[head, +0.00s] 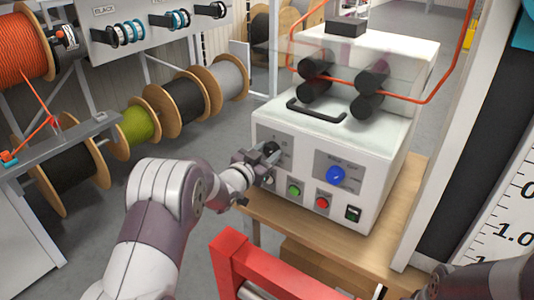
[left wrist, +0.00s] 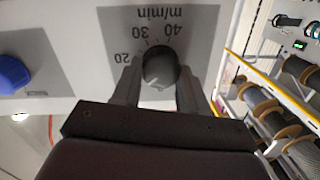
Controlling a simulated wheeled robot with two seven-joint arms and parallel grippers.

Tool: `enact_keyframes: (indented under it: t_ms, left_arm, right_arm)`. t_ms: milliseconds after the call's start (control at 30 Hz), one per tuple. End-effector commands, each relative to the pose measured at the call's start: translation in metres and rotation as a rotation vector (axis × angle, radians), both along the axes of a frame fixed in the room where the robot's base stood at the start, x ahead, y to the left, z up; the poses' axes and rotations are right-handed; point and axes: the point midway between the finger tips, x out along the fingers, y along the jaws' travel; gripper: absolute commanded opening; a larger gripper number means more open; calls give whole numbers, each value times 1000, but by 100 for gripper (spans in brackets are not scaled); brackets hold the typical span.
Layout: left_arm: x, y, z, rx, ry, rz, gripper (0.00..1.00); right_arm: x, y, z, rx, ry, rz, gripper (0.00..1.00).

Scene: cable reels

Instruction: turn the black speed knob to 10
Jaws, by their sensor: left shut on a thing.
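The black speed knob (left wrist: 160,66) is on the white machine's front panel. In the left wrist view its dial reads upside down, with 20, 30, 40 and m/min in sight. My left gripper (left wrist: 157,92) is shut on the knob, one finger on each side. Which way the pointer faces I cannot tell for sure, and the 10 mark is hidden. In the head view my left gripper (head: 267,158) is at the panel's upper left and covers most of the knob.
The blue knob (head: 335,175) is right of the black one. Below are a green button (head: 294,190), a red button (head: 322,203) and a dark rocker switch (head: 353,213). The machine (head: 380,170) stands on a wooden table (head: 409,200). A red frame (head: 270,262) is in front.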

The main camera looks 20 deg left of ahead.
Motion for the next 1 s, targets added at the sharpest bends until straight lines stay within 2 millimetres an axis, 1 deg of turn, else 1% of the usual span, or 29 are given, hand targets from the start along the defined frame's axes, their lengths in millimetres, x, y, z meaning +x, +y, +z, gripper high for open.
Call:
enact_keyframes:
  t_ms: [33,67,100,133,400,467,533,667,800,900,1000]
  left_arm:
    - [-1,0,-2,1,5,0,12]
    - [-1,0,-2,1,5,0,49]
    - [0,0,-2,1,5,0,62]
    - [0,0,-2,0,4,0,68]
    - [-1,0,-1,1,2,0,68]
    - [-3,1,-1,1,2,0,68]
    - [-10,3,-1,1,3,2,68]
    - [-35,12,1,1,2,4,68]
    - [-72,23,3,2,2,3,68]
    - [-95,30,5,2,2,3,68]
    - [-111,35,6,1,2,3,68]
  right_arm:
    - [0,0,0,0,0,0,0]
    - [0,0,0,0,0,0,0]
    - [0,0,0,0,0,0,0]
    - [0,0,0,0,0,0,0]
    - [0,0,0,0,0,0,0]
    - [0,0,-1,0,0,0,0]
    - [0,0,-2,0,0,0,0]
    - [0,0,-5,0,0,0,0]
    - [0,0,-8,0,0,0,0]
    - [0,0,-9,0,0,0,0]
    - [0,0,-9,0,0,0,0]
